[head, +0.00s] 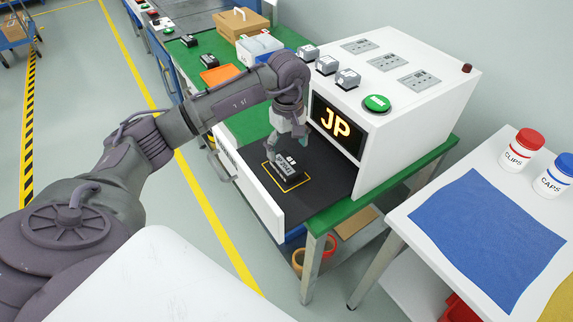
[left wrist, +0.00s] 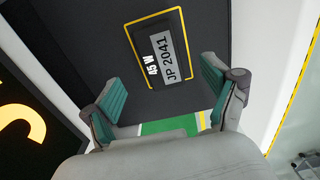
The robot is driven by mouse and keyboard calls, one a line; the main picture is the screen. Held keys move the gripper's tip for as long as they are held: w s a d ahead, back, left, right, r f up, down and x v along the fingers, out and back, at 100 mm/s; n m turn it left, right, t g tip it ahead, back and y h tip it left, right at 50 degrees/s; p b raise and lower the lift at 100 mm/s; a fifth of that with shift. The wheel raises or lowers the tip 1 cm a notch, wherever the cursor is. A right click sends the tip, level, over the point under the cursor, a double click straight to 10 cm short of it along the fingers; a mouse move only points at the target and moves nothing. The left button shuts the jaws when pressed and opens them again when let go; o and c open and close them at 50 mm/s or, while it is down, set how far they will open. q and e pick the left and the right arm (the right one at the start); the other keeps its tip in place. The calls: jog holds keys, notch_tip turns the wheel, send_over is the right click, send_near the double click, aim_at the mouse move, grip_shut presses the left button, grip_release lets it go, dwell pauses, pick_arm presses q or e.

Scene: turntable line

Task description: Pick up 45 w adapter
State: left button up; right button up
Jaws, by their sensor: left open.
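The 45 W adapter (head: 292,176) is a black block with a grey label, lying in a yellow outlined square on the dark bed in front of the machine with the lit JP screen (head: 336,122). In the left wrist view the adapter (left wrist: 163,48) shows "45 W" and "JP 2041" on its top. My left gripper (head: 287,147) is above the adapter, pointing down. In the left wrist view its two teal-padded fingers are spread apart with nothing between them, and the adapter lies beyond the tips. My right gripper is not in view.
A white side wall (head: 245,190) borders the bed. A green button (head: 377,103) and several grey adapters stand on the machine top. An orange tray (head: 219,75), black adapters and a cardboard box (head: 238,22) are behind. A white table with a blue mat (head: 487,236) is at right.

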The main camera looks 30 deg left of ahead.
aim_at(287, 165)
pick_arm(q)
jog(key=shift+w+f, duration=0.1)
jog(key=shift+f, duration=0.85)
notch_tip(287, 165, down, 5)
jog(key=shift+a+f+p, duration=0.1)
jog(key=shift+f+p, duration=0.05)
jog(key=shift+p, duration=0.5)
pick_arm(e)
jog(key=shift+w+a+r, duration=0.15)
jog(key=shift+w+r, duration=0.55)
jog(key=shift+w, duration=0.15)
pick_arm(q)
jog(key=c, duration=1.4)
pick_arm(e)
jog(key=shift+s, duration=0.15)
